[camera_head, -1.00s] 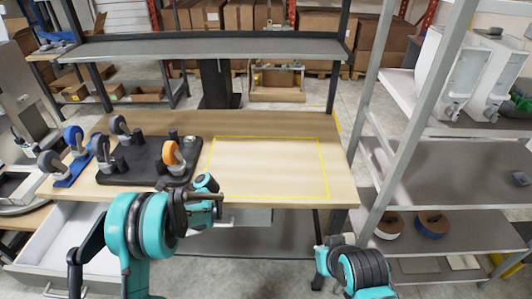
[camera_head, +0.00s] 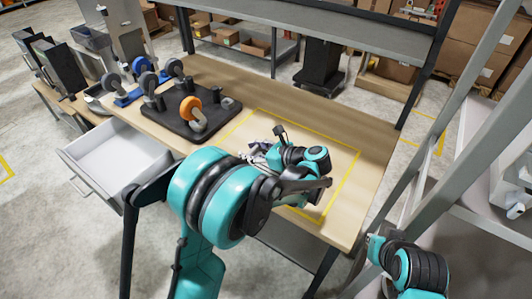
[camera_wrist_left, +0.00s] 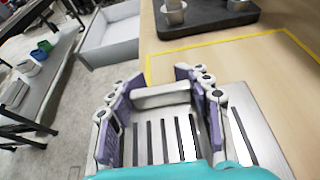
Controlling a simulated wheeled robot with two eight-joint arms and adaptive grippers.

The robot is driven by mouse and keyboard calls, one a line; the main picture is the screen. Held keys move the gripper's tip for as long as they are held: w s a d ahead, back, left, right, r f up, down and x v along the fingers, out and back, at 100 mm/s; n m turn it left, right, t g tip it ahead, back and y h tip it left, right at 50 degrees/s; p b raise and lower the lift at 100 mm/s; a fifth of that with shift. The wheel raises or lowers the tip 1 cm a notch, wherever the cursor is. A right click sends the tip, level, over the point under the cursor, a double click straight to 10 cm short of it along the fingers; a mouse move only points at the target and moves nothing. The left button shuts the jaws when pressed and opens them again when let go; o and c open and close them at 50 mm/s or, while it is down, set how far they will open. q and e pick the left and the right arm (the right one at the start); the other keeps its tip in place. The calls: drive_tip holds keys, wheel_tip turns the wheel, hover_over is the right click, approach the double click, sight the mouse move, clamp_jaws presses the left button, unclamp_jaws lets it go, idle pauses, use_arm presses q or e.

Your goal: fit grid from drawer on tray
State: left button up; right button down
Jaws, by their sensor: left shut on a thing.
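A metal grid with long slots (camera_wrist_left: 165,142) is in my left gripper, between its purple-padded fingers, in the left wrist view. My left gripper (camera_wrist_left: 160,92) is shut on it, over the table near the yellow outline. In the head view the left gripper (camera_head: 258,152) is partly covered by my own arm, and the grid is hard to make out. The open white drawer (camera_head: 118,155) sticks out at the table's left side and looks empty. I cannot pick out a tray for the grid. My right gripper is out of view; only part of the right arm shows at lower right.
A black board with caster wheels (camera_head: 212,122) stands on the wooden table (camera_head: 345,125), left of the yellow outline (camera_head: 350,180). Bare tabletop lies right of the board. A metal shelf rack post (camera_head: 470,130) rises at right. A shelf (camera_head: 330,32) spans the table's back.

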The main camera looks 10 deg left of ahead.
use_arm(q)
drive_tip(key=w+f+b, duration=0.1)
drive_tip(key=w+f, duration=0.1)
drive_tip(key=w, duration=0.1)
drive_tip(key=w+a+f, duration=0.1)
drive_tip(key=w+f, duration=0.1)
drive_tip(key=w, duration=0.1)
drive_tip(key=w+a+f+b, duration=0.1)
drive_tip(key=w, duration=0.2)
drive_tip(key=shift+f+b, duration=0.3)
drive_tip(key=shift+f, duration=0.1)
drive_tip(key=shift+w+f+b, duration=0.1)
drive_tip(key=shift+f+b, duration=0.75)
drive_tip(key=shift+f, duration=1.1)
drive_tip(key=shift+f, duration=0.1)
drive_tip(key=o, duration=1.4)
